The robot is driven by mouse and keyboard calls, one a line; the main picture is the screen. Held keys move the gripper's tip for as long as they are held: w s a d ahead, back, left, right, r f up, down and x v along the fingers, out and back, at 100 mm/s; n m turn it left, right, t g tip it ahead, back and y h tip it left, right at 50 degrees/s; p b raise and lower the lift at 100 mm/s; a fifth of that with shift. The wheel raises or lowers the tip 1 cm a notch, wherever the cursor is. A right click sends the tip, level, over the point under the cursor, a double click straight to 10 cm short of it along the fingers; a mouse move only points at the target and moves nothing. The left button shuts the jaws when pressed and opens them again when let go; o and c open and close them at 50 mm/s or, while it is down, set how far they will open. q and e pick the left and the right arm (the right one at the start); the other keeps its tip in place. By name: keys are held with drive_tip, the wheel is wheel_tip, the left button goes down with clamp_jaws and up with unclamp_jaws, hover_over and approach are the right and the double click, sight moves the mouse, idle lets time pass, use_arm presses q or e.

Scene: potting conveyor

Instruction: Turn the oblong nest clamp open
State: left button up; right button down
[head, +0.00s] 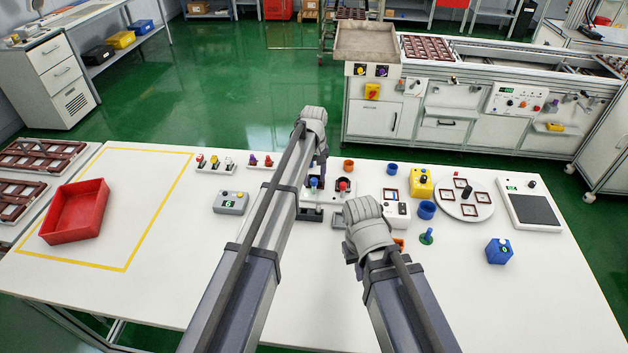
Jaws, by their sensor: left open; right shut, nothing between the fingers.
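A fixture with a pale plate (330,196) stands on the white table and carries a blue-topped knob (314,183) and a red-topped knob (344,185). I cannot tell for certain which part is the oblong nest clamp or how it is turned. My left gripper (320,172) hangs down from its wrist at the fixture, close to the blue knob. It is open, and my forearm hides part of the fixture's left side. My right gripper (349,222) is low in front of the fixture's right side, shut and empty. Its fingers are mostly hidden by the wrist.
A grey button box (230,202) is left of the fixture. Right of it are a white switch box (396,214), a yellow box (421,182), blue rings, a round plate (463,212) and a blue box (498,251). A red bin (75,211) stands far left.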

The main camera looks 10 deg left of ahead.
use_arm(q)
drive_tip(key=shift+c, duration=0.3)
clamp_jaws()
idle(0.5)
drive_tip(key=m, duration=0.9)
drive_tip(key=shift+m, duration=0.3)
drive_tip(key=m, duration=0.4)
drive_tip(key=shift+m, duration=2.1)
